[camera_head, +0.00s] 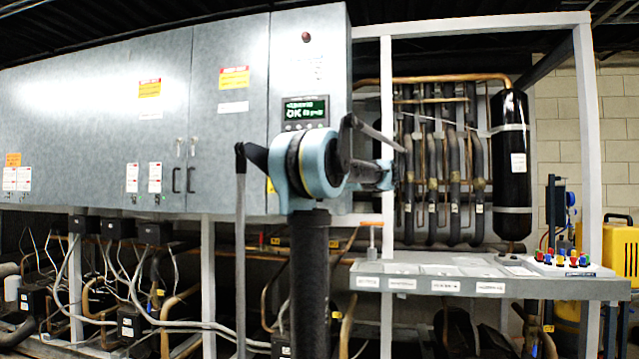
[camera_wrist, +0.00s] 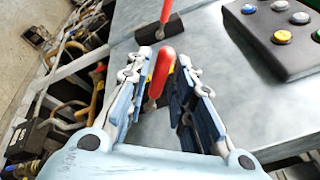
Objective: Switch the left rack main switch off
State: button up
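In the wrist view, a red lever handle (camera_wrist: 163,70) stands up from the grey panel, between the two fingers of my gripper (camera_wrist: 164,60). The fingers are apart, one on each side of the handle, and I see no firm contact. A second red handle (camera_wrist: 167,10) on a dark base lies farther off at the top. I cannot read a label telling which one is the left rack main switch.
A grey shelf (camera_head: 430,287) with white labels runs to the right. A black box with coloured buttons (camera_wrist: 275,30) sits on the panel. Pipes and a black cylinder (camera_head: 510,165) stand behind. Grey cabinets (camera_head: 160,90) fill the left.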

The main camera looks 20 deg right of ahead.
jog(key=shift+x, duration=1.25)
grip_shut()
